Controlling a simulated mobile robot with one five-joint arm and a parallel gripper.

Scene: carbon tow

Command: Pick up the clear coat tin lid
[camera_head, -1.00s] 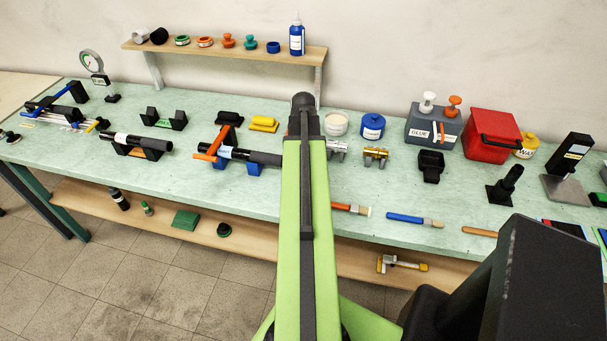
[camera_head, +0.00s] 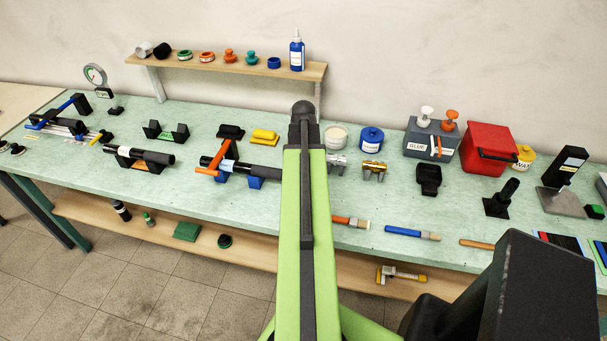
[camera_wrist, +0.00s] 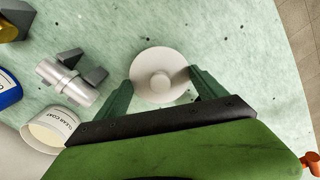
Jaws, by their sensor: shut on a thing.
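The clear coat tin lid is a pale round disc with a raised centre knob (camera_wrist: 160,82). In the wrist view it sits between the two dark green fingers of my gripper (camera_wrist: 162,90), which is shut on it. How high the lid is above the bench is hard to tell. The clear coat tin (camera_wrist: 48,132) stands open at lower left in the wrist view, its pale contents showing. The tin also shows in the head view (camera_head: 336,137), just right of my arm. My arm hides the gripper and lid in the head view.
A silver fitting (camera_wrist: 70,84) lies between tin and lid in the wrist view. A blue tin (camera_head: 371,138), brass fitting (camera_head: 373,171) and black clamp-like stand (camera_head: 429,179) are to the right. A black tube on blue supports (camera_head: 255,168) is left of my arm.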

